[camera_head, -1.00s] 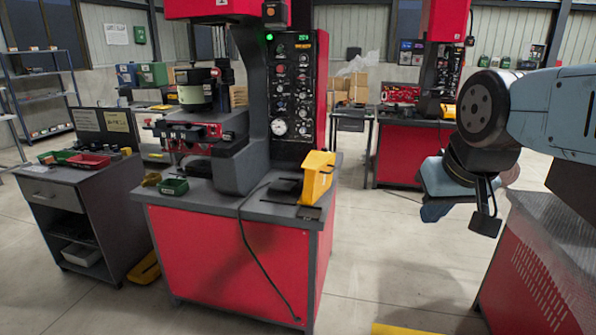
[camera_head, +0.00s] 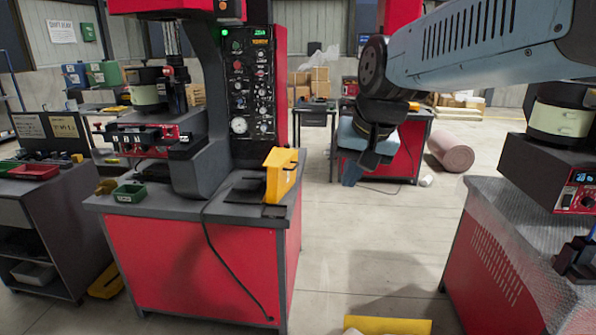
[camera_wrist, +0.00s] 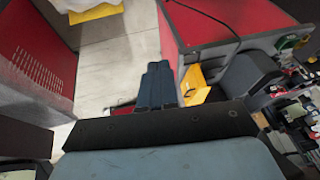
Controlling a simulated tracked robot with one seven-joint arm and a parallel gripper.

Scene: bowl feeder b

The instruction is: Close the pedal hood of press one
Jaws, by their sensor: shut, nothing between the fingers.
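The yellow pedal hood (camera_head: 281,174) stands raised at the right end of the worktop of the nearest red press (camera_head: 200,250). The dark pedal (camera_head: 246,188) lies uncovered to its left. The hood also shows in the wrist view (camera_wrist: 194,86), just right of my fingers. My gripper (camera_head: 352,176) hangs in the air to the right of the hood, apart from it in the head view. Its fingers (camera_wrist: 157,72) are shut together and empty. No press number is readable.
A control panel (camera_head: 250,85) rises behind the hood. A black cable (camera_head: 215,245) hangs down the press front. A second red bench (camera_head: 480,235) stands at right. Open floor (camera_head: 355,240) lies between, with a yellow object (camera_head: 388,325) at the bottom edge.

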